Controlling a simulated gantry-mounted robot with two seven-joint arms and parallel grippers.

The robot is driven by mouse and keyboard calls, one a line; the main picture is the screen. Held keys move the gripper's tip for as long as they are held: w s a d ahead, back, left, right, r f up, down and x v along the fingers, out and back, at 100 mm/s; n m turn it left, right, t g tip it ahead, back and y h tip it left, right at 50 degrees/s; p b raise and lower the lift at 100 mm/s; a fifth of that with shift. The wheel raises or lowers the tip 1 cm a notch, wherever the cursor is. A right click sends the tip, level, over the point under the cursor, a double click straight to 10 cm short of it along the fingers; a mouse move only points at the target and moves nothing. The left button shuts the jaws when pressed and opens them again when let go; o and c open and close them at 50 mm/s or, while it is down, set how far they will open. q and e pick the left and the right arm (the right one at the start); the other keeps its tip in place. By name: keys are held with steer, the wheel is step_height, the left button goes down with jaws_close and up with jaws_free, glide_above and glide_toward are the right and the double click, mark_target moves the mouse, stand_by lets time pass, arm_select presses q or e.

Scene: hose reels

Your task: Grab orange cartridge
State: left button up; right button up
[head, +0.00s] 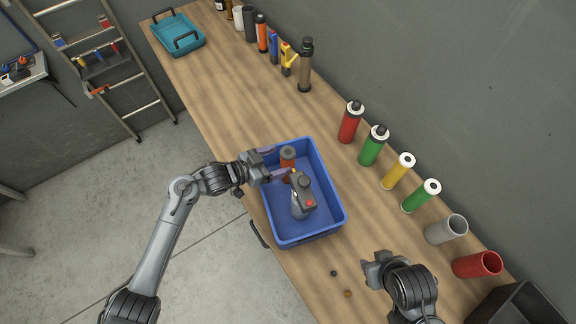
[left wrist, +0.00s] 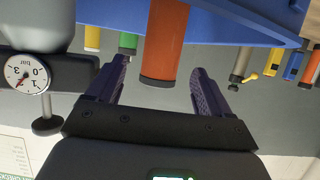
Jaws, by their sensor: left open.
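The orange cartridge (head: 288,162) stands in the blue crate (head: 331,212) near its back-left wall. In the left wrist view the orange cartridge (left wrist: 164,45) lies between the two fingers, with a gap on each side. My left gripper (head: 276,162) is open over the crate's left side, its fingers on either side of the cartridge. The fingers also show in the left wrist view (left wrist: 158,90). My right gripper (head: 374,268) is over the bench to the crate's right; its jaws are not clear.
A grey device (head: 301,198) stands in the crate close to the cartridge; its gauge (left wrist: 25,73) is beside the left finger. Red (head: 349,124), green (head: 372,148) and yellow (head: 397,172) cylinders line the bench's back. A teal tray (head: 180,38) is far left. The bench between is clear.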

arm_select(q)
steer(key=x, duration=0.2)
steer(key=f+x, duration=0.1)
steer(key=x, duration=0.1)
steer(key=shift+a, duration=0.15)
steer(key=shift+w+d+f, duration=0.25)
steer(key=shift+d, duration=0.2)
steer(key=c, duration=1.4)
